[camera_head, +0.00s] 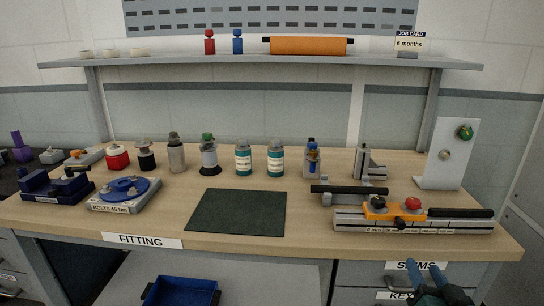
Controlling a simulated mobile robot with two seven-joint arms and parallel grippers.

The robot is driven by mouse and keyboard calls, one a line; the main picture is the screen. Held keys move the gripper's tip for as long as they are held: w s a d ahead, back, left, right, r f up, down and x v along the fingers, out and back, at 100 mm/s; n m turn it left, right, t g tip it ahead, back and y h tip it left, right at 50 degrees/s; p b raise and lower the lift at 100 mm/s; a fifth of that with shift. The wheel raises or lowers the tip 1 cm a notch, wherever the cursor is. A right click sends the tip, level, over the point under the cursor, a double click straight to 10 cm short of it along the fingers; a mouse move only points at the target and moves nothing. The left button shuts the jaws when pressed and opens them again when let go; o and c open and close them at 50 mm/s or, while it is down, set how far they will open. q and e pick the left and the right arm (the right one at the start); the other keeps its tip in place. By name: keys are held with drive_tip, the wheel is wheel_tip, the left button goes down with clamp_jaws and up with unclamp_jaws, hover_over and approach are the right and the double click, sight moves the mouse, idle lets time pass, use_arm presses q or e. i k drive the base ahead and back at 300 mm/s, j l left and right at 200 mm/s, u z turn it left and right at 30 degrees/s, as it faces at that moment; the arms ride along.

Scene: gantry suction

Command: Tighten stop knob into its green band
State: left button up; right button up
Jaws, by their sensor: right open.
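A grey rail fixture (450,225) with a row of small labels lies at the right of the bench. An orange block (380,212) sits on it, bearing a red knob (412,203), a dark knob (378,202) and a black front knob (399,222). I cannot tell which is the stop knob, and no green band is readable there. A white upright panel (458,165) behind carries a green knob (465,131) and a beige knob (444,155). My right gripper (425,267) is open, blue-tipped and apparently empty, low before the bench front, apart from the fixture. My left gripper is out of view.
A dark mat (238,212) lies mid-bench, with free wood around it. Bottles (243,160) and fixtures line the back. A blue turntable (124,190) stands left. A shelf (200,62) crosses above; its job card (409,44) reads "6 months". A blue bin (180,291) is below.

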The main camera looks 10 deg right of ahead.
sight(379, 202)
drive_tip(key=k+j, duration=0.15)
drive_tip(key=k, duration=0.35)
drive_tip(key=k+j, duration=0.2)
drive_tip(key=k, duration=0.25)
